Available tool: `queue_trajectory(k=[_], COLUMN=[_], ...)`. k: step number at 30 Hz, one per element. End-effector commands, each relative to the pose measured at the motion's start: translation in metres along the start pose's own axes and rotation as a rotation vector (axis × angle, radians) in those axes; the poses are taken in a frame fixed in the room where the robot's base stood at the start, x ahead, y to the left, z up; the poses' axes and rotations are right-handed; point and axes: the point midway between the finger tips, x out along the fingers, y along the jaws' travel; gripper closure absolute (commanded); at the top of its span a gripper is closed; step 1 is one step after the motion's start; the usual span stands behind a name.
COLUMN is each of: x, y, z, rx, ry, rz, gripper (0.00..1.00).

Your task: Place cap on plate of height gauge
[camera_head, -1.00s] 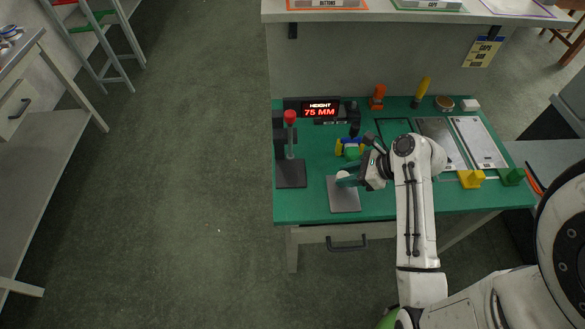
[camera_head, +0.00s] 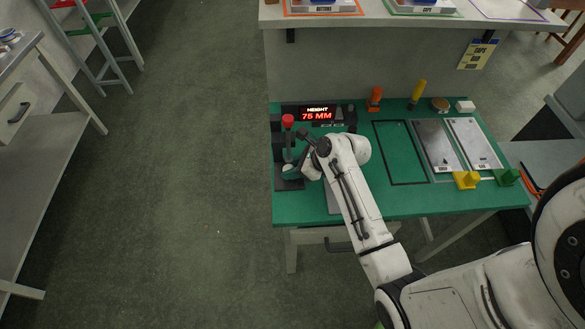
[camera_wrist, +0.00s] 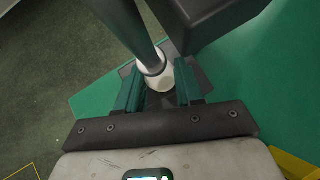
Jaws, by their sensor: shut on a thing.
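The height gauge stands at the left of the green table, with a red knob (camera_head: 288,121) on a post above a dark plate (camera_head: 290,184). My gripper (camera_head: 291,172) is at this gauge, over or close to its plate. In the wrist view, its green fingers (camera_wrist: 159,88) are shut on a white cap (camera_wrist: 160,80). The gauge's grey post (camera_wrist: 129,30) comes down to the cap from above, with a pale ring at its end. The dark plate lies behind and below the cap. I cannot tell whether the cap touches the plate or the post.
A red display (camera_head: 320,113) behind reads HEIGHT 75 MM. A grey pad (camera_head: 333,201) lies right of the gauge, partly hidden by my arm. Metal trays (camera_head: 436,144), a yellow block (camera_head: 466,180) and a green block (camera_head: 508,177) are at right.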

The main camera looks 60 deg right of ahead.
Motion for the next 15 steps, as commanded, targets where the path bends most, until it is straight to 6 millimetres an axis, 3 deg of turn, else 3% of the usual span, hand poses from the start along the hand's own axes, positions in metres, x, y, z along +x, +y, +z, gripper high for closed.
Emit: queue_trajectory(k=[13, 14, 15], x=[0.0067, 0.0064, 0.0064], y=[-0.0002, -0.0003, -0.0003], z=[-0.0068, -0.0066, -0.0065], rx=[0.000, 0.000, 0.000], ry=[-0.001, -0.001, -0.001], rz=[0.000, -0.001, -0.001], gripper=[0.96, 0.61, 0.57])
